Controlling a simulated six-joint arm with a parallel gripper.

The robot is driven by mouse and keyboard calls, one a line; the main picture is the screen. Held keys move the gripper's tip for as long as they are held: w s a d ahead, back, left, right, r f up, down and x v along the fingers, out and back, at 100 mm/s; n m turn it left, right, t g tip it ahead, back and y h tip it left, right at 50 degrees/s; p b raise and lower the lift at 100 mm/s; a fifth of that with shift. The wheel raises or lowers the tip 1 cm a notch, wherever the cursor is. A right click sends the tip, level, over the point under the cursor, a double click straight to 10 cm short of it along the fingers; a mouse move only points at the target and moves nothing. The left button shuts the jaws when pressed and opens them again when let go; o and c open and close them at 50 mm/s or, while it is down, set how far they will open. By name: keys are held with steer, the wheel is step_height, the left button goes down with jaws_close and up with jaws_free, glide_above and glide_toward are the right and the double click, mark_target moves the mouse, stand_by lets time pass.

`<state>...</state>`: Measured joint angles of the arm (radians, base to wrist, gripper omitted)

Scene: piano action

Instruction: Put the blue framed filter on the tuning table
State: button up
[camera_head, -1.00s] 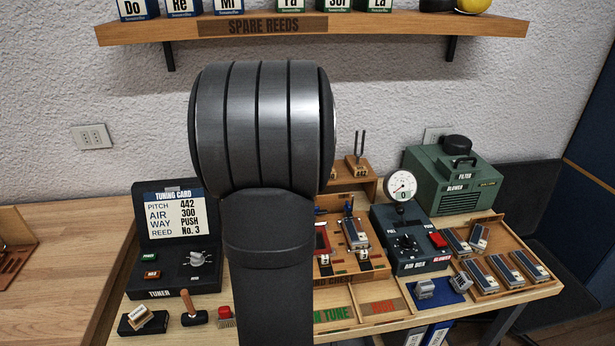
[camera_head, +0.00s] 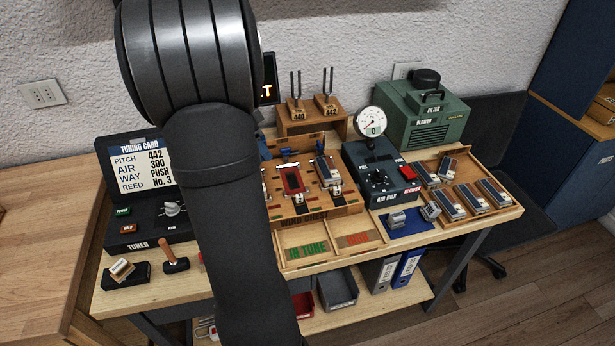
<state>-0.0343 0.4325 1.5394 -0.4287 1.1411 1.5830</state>
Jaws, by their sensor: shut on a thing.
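The tuning table (camera_head: 150,295) is a light wooden bench, crowded with piano-reed gear. I cannot make out a blue framed filter anywhere in view. My dark grey arm crosses the left middle of the picture, and my gripper does not show. The arm hides part of the table between the tuner and the wind chest.
The tuner (camera_head: 150,235) stands at the left, the wind chest (camera_head: 315,213) in the middle, the air box (camera_head: 395,195) right of it. A reed tray (camera_head: 478,220) and green blower (camera_head: 425,115) fill the right. A blue mat (camera_head: 412,228) holds small grey parts. Front-left edge has bare wood.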

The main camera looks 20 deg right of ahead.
steer(key=s+f, duration=0.1)
steer(key=s+a+f+m, duration=0.1)
steer(key=f, duration=0.1)
steer(key=s+f+m, duration=0.1)
steer(key=f, duration=0.1)
steer(key=shift+s+a+f+g, duration=0.15)
steer(key=shift+a+f+g, duration=0.05)
steer(key=shift+a+g, duration=0.2)
steer(key=w+a+f, duration=0.1)
steer(key=a+f, duration=0.1)
steer(key=a, duration=0.1)
steer(key=w+a+f, duration=0.2)
steer(key=a, duration=0.2)
steer(key=w+a+f, duration=0.1)
steer(key=a+f, duration=0.2)
steer(key=shift+w+a, duration=0.25)
steer(key=shift+w, duration=0.15)
steer(key=shift+f, duration=1.95)
steer(key=shift+f, duration=0.1)
steer(key=o, duration=1.1)
steer(key=v, duration=1.2)
